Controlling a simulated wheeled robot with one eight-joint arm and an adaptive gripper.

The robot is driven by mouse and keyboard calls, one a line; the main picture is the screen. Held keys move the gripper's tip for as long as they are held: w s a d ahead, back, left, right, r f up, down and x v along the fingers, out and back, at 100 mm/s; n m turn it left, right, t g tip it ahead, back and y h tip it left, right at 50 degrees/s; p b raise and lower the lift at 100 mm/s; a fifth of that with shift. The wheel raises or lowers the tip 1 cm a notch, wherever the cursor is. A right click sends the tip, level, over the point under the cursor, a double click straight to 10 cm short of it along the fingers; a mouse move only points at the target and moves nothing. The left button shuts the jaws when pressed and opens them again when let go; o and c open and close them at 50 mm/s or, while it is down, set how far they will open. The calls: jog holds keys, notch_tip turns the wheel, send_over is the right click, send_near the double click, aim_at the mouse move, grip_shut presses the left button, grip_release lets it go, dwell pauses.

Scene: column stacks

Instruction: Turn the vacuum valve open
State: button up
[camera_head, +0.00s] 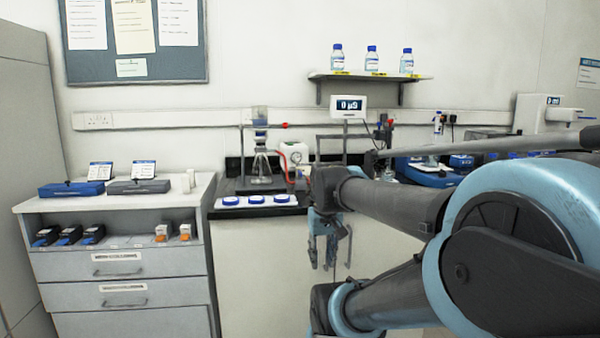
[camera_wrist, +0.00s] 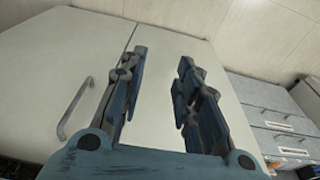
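A white vacuum pump (camera_head: 295,153) with a round gauge stands on the dark bench top, with a red hose running to a glass flask (camera_head: 261,165) on a stand at its left. I cannot make out the vacuum valve clearly; it may be small among the parts by the pump or hidden by my arm. My gripper (camera_head: 331,262) hangs in front of the bench cabinet, below the bench top and apart from the pump. In the wrist view my gripper (camera_wrist: 162,58) has its two fingers spread with nothing between them, facing pale cabinet doors (camera_wrist: 60,60).
A drawer unit (camera_head: 125,265) with cases and small boxes stands at the left. A white display (camera_head: 348,107) and a wall shelf (camera_head: 368,76) with three bottles are above.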

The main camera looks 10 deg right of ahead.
jog(key=w+r+g, duration=0.1)
jog(key=w+r, duration=1.7)
jog(key=r, duration=0.2)
notch_tip(320, 180, up, 14)
jog(key=g, duration=0.1)
send_over(300, 172)
jog(key=f, duration=1.7)
jog(key=shift+w+d+f, duration=0.1)
jog(key=shift+w+f, duration=0.25)
jog(key=shift+f, duration=0.05)
grip_shut()
